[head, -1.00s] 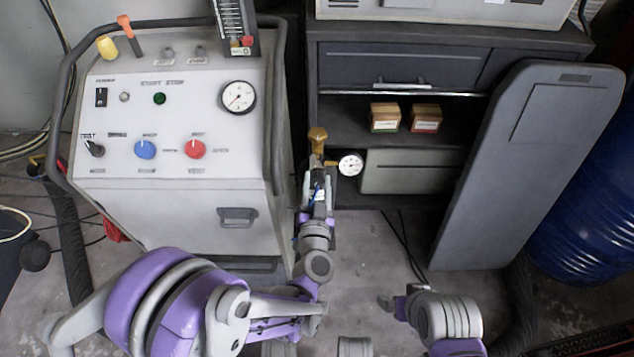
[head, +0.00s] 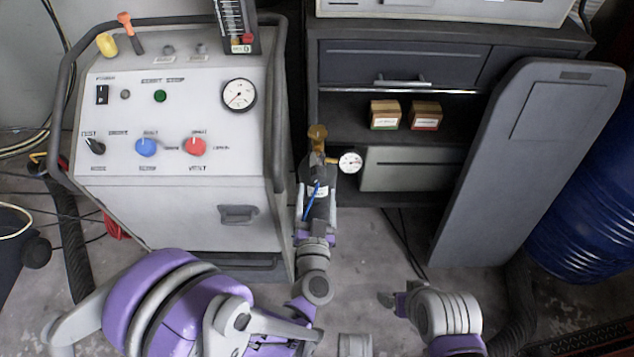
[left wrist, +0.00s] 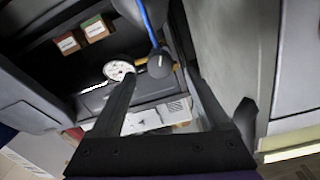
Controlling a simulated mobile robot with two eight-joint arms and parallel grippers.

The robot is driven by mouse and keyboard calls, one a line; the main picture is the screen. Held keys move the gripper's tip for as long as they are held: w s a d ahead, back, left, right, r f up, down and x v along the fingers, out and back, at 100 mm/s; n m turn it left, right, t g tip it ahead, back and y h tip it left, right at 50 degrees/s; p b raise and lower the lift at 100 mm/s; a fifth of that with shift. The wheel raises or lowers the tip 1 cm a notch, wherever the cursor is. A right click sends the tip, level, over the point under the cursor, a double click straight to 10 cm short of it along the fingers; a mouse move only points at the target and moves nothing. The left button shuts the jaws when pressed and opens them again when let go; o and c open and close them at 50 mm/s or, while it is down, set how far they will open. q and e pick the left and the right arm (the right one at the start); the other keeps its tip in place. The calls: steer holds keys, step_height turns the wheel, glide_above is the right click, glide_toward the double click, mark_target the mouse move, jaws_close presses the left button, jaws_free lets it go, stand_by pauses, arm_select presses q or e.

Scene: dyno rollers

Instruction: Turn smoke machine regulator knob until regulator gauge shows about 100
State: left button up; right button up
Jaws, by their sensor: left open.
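The regulator has a brass fitting (head: 317,135) on top and a small white round gauge (head: 350,162) on its right. The gauge also shows in the left wrist view (left wrist: 118,70), but its reading is too small to make out. The dark round regulator knob (left wrist: 160,66) shows between the finger ends in the left wrist view, with a blue hose in front of it. My left gripper (head: 317,188) is open below the brass fitting, one finger on each side of the dark knob. I cannot tell whether they touch it. My right gripper (head: 388,299) is low right of centre, away from the regulator.
The smoke machine (head: 185,185) with its larger gauge (head: 239,95) stands close on the left. A dark cabinet (head: 400,65) with two small boxes stands behind. A leaning grey panel (head: 520,170) and blue barrel (head: 590,220) are at right. Cables lie on the floor.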

arm_select(q)
steer(key=s, duration=0.6)
steer(key=shift+a, duration=0.1)
stand_by(0.3)
